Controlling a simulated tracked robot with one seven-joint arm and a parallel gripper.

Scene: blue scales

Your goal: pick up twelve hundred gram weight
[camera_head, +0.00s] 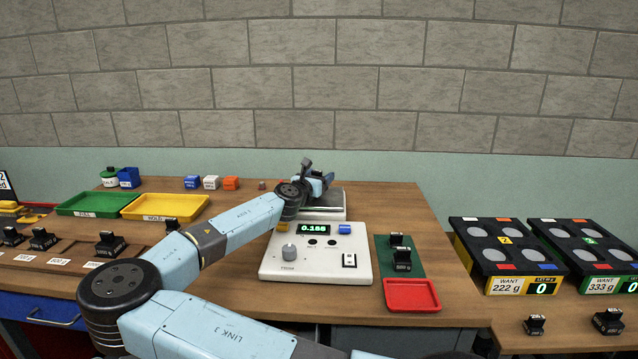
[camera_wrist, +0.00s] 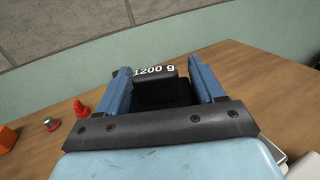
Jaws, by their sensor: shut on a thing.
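The black weight (camera_wrist: 155,90) marked "1200 g" sits between the two blue fingers of my gripper (camera_wrist: 160,80) in the wrist view. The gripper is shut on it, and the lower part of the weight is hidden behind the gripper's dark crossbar. In the head view my gripper (camera_head: 316,181) is over the metal plate of the white scale (camera_head: 318,262). My arm partly hides the plate there. I cannot tell whether the weight touches the plate.
The scale's display (camera_head: 314,227) is lit. A green tray (camera_head: 97,204), a yellow tray (camera_head: 165,207) and several dark weights stand on the left. A red tray (camera_head: 411,294) is right of the scale. Black stations (camera_head: 505,255) stand far right. A brick wall rises behind.

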